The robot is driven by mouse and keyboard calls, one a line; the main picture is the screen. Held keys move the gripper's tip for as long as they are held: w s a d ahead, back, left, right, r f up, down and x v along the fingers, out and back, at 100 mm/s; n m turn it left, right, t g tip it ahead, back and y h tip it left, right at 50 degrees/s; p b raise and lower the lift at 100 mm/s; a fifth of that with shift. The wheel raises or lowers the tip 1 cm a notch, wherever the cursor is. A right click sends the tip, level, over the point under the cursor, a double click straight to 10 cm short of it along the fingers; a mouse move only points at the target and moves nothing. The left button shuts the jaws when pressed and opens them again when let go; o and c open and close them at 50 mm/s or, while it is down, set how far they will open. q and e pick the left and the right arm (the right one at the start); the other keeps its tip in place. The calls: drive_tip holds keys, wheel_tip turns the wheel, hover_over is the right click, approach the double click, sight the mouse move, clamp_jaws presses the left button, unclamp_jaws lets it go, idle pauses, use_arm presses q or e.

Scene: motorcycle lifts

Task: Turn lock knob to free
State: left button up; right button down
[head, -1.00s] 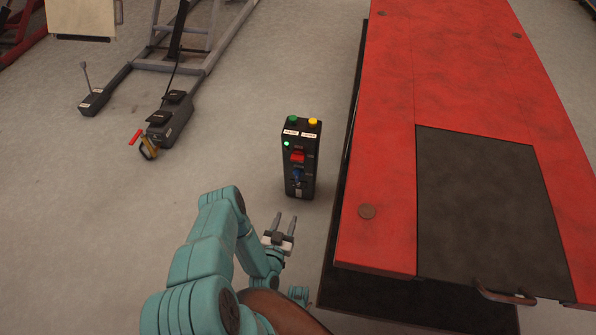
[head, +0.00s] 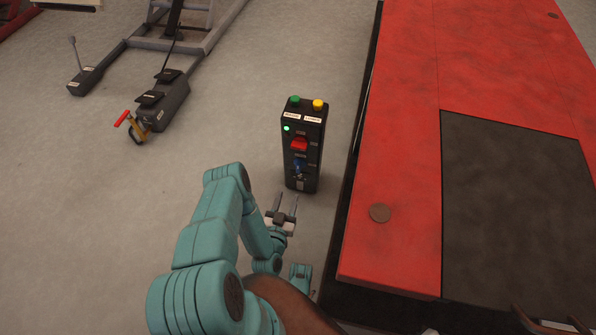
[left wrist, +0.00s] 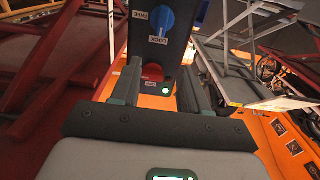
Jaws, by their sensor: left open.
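The control post (head: 301,150) is a black upright box with a green and a yellow button on top, a lit green lamp and a red switch. The blue lock knob (head: 298,167) is low on its front face. In the left wrist view the blue knob (left wrist: 153,18) has a FREE label at its left and a LOCK label below; its exact setting is hard to tell. My left gripper (head: 286,205) is open and empty, just in front of the post's lower part and apart from the knob. My right gripper is not in view.
A red lift platform (head: 400,170) with a dark inset panel stands close to the right of the post. A grey lift frame (head: 165,45) and a pedal unit (head: 165,105) with a red-handled part are at the left. Floor left of the post is clear.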

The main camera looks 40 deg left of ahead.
use_arm(q)
drive_tip(key=b+x, duration=0.4)
drive_tip(key=x, duration=0.9)
drive_tip(key=shift+w, duration=0.25)
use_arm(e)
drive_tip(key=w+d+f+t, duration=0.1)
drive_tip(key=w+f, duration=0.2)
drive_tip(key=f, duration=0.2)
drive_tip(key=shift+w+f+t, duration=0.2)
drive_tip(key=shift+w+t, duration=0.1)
use_arm(q)
drive_tip(key=shift+a, duration=0.1)
clamp_jaws()
